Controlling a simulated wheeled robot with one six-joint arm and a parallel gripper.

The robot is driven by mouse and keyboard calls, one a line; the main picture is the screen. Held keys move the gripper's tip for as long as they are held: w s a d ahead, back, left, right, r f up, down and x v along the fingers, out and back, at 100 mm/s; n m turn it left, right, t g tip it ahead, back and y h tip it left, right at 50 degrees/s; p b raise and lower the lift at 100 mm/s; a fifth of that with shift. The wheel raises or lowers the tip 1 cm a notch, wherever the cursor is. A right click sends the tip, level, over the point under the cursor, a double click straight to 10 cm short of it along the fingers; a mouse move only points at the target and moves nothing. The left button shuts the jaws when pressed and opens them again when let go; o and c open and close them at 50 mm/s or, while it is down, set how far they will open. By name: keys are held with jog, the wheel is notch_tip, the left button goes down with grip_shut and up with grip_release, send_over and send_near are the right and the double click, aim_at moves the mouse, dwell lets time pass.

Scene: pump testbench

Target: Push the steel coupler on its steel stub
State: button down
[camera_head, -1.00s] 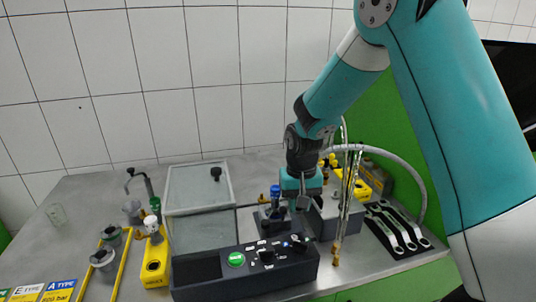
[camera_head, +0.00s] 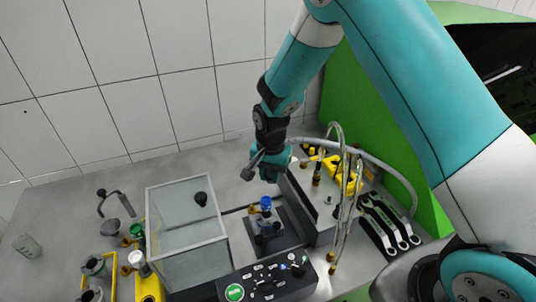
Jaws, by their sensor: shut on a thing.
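My gripper (camera_head: 266,172) is at the end of the teal arm, in the air above the back of the bench. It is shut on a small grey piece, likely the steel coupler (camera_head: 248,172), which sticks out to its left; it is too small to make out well. Below the gripper, a blue-topped fitting (camera_head: 266,203) stands on a dark base (camera_head: 272,236). A grey block (camera_head: 300,198) stands to the right, with a small metal stub (camera_head: 327,199) on its top. I cannot tell surely whether that is the steel stub. The held piece is apart from it.
Braided hoses (camera_head: 341,205) with brass ends hang right of the block. Several wrenches (camera_head: 385,225) lie on a dark mat. A clear-walled box (camera_head: 187,235) stands left, a button panel (camera_head: 266,280) in front. Yellow holders are at left; the back left of the bench is mostly clear.

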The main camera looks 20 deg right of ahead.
jog(key=shift+a+r, duration=0.25)
jog(key=shift+a, duration=0.2)
jog(key=shift+a+f+m, duration=0.15)
jog(key=shift+f+m, duration=0.05)
jog(key=shift+m, duration=0.1)
jog(key=shift+f+b, duration=1.3)
jog(key=shift+f, duration=0.85)
jog(key=shift+f, duration=0.2)
jog(key=shift+f+b, duration=0.65)
jog(key=shift+b, duration=0.1)
jog(key=shift+f+b, duration=0.5)
jog(key=shift+f, duration=0.1)
jog(key=c, duration=0.9)
grip_release()
jog(key=shift+o, duration=0.2)
